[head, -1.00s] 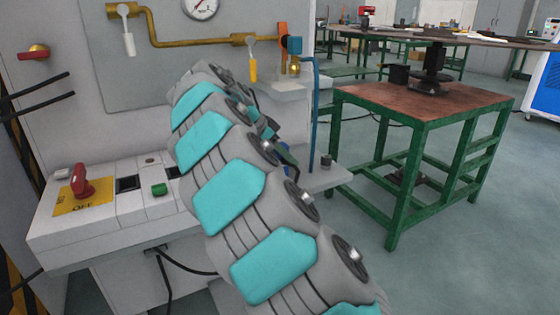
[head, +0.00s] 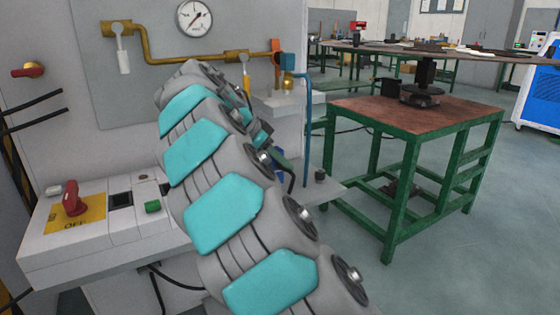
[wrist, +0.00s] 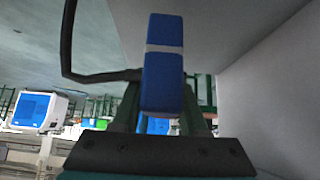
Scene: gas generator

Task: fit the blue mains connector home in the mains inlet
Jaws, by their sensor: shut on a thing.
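The blue mains connector (wrist: 162,85) stands upright in the middle of the wrist view, with a pale band across the blue. My gripper (wrist: 162,98) is shut on it, with a dark green finger on each side. A black cable loops at its left. I cannot tell the mains inlet apart in either view; whether the blue part above the band (wrist: 165,30) belongs to the connector or the inlet is unclear. In the head view my arm hides most of my gripper and the connector.
A grey cabinet carries a red OFF switch (head: 72,199), a green button (head: 152,206), brass pipework (head: 180,57) and a gauge (head: 195,18). A green-framed table (head: 410,125) stands right, with open floor around it. A grey wall (wrist: 270,90) is close at right in the wrist view.

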